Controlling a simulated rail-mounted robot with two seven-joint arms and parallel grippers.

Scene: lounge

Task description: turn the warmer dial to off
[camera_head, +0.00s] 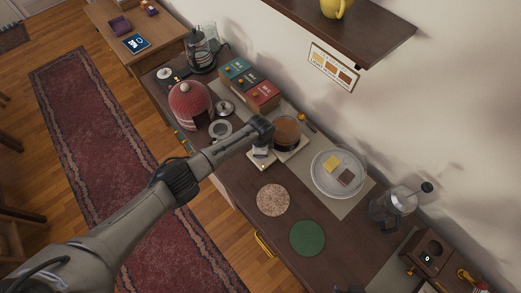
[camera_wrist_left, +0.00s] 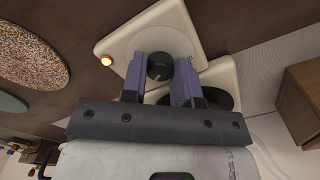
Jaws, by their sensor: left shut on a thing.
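The cream warmer (camera_head: 291,154) stands on the dark counter in the head view, with a glass carafe of brown liquid (camera_head: 287,130) at it. In the left wrist view, its cream front panel (camera_wrist_left: 122,42) carries a round black dial (camera_wrist_left: 159,66) and a small glowing orange light (camera_wrist_left: 106,60). My left gripper (camera_wrist_left: 161,68) has its two purple fingers on either side of the dial and is shut on it. In the head view my left gripper (camera_head: 261,148) is over the warmer's front, mostly hiding the dial. My right gripper is not in view.
A speckled round mat (camera_head: 273,200) and a green one (camera_head: 307,238) lie near the counter's front edge. A glass plate with two squares (camera_head: 338,175), a French press (camera_head: 392,205), coloured boxes (camera_head: 248,84) and a red dome (camera_head: 190,103) stand around. A shelf (camera_head: 350,30) overhangs.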

